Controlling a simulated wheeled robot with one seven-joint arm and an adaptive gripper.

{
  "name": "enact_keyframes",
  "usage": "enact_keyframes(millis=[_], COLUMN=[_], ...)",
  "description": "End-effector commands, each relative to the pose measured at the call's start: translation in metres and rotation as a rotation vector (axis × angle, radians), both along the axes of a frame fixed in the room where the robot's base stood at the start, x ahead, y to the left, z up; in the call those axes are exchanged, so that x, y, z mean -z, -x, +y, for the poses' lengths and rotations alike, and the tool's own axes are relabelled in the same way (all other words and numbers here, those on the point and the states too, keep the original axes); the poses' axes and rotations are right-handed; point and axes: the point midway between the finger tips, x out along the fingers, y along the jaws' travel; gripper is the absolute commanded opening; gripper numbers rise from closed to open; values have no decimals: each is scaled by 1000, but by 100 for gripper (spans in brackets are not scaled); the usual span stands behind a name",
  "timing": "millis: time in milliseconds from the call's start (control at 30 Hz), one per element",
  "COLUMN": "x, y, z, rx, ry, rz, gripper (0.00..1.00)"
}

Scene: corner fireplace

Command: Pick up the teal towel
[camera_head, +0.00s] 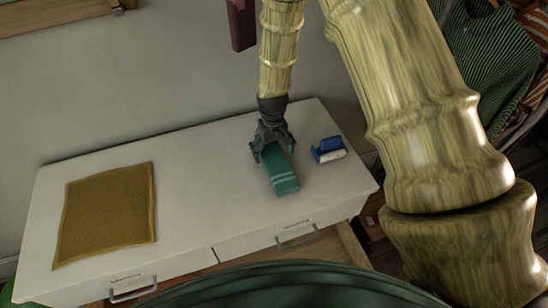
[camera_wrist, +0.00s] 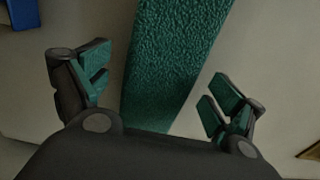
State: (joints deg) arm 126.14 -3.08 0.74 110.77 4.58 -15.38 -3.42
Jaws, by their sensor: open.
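The teal towel (camera_head: 282,175) is a narrow folded strip with pale stripes near one end. It lies on the white desk top, right of the middle. In the wrist view the towel (camera_wrist: 175,60) runs between my two fingers, with bare desk showing on both sides of it. My gripper (camera_head: 271,150) is over the towel's far end in the head view. In the wrist view my gripper (camera_wrist: 165,95) is open, one finger on each side of the towel and apart from it. The towel's far end is partly hidden by my gripper in the head view.
A mustard cloth (camera_head: 106,213) lies flat on the left of the white desk (camera_head: 200,165). A blue object with a white part (camera_head: 328,150) is just right of the towel. Drawers with handles (camera_head: 297,235) face the front. A striped green fabric (camera_head: 487,60) is at the right.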

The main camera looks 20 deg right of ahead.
Motion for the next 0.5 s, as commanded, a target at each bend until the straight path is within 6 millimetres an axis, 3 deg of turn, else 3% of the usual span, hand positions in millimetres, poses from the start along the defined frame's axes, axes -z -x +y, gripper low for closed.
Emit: enact_keyframes(millis=[433, 500], x=[12, 12], y=[0, 0], z=[0, 0], rx=[0, 0], ry=[0, 0], rz=[-1, -1], gripper=[94, 85])
